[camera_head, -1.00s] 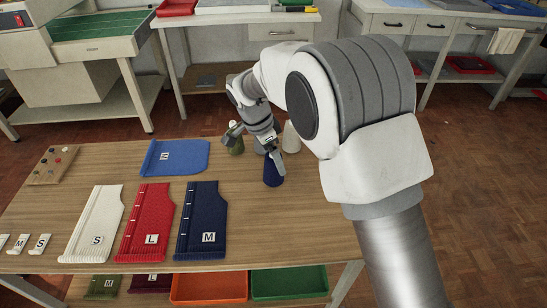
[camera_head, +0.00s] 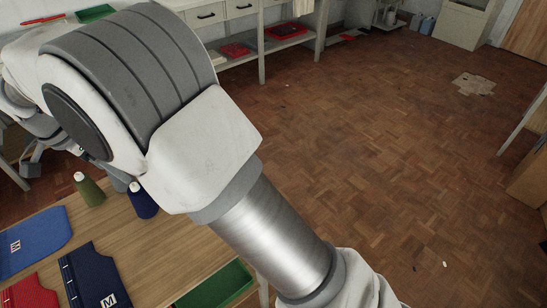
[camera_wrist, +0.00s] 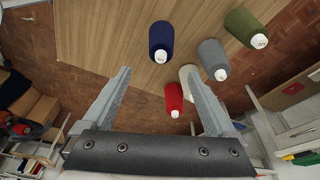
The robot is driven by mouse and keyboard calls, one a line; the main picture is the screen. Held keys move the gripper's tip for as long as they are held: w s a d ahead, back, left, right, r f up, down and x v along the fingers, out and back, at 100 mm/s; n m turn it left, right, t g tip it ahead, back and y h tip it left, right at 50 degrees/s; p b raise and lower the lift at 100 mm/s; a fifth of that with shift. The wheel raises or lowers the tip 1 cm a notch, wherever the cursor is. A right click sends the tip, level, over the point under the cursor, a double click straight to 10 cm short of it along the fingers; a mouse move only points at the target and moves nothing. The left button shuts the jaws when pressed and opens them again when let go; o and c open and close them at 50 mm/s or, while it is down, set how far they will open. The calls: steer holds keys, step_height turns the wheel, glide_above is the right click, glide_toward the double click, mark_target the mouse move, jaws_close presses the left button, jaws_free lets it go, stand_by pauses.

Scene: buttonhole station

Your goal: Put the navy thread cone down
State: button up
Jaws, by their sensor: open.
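The navy thread cone (camera_head: 142,204) stands upright on the wooden table, near its far edge, partly hidden by my arm in the head view. In the wrist view the navy cone (camera_wrist: 161,38) stands on the table beyond my fingertips, apart from them. My gripper (camera_wrist: 157,76) is open, with nothing between its fingers.
An olive cone (camera_head: 88,190) stands left of the navy one. The wrist view also shows a grey cone (camera_wrist: 212,55), a red cone (camera_wrist: 174,97) and a white cone (camera_wrist: 187,76). Folded navy fabric (camera_head: 92,277) lies nearer. Open floor (camera_head: 400,150) is at right.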

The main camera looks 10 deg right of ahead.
steer(key=d+r+n+y, duration=0.1)
steer(key=d+r, duration=0.3)
steer(key=d, duration=0.4)
steer(key=s+d+r+n, duration=0.1)
steer(key=d+r, duration=0.3)
steer(key=d, duration=0.3)
steer(key=d+r+n+y, duration=0.1)
steer(key=d+r, duration=0.3)
steer(key=d, duration=0.4)
steer(key=s+d+f+n+t, duration=0.1)
steer(key=s+d+n+t, duration=0.2)
steer(key=s+d, duration=1.3)
steer(key=shift+s+d+f+n, duration=0.3)
steer(key=shift+d+n, duration=0.3)
steer(key=shift+n, duration=0.2)
steer(key=shift+r, duration=0.1)
step_height(320, 180, up, 10)
steer(key=p, duration=1)
steer(key=shift+r+p, duration=0.2)
steer(key=shift+p, duration=0.1)
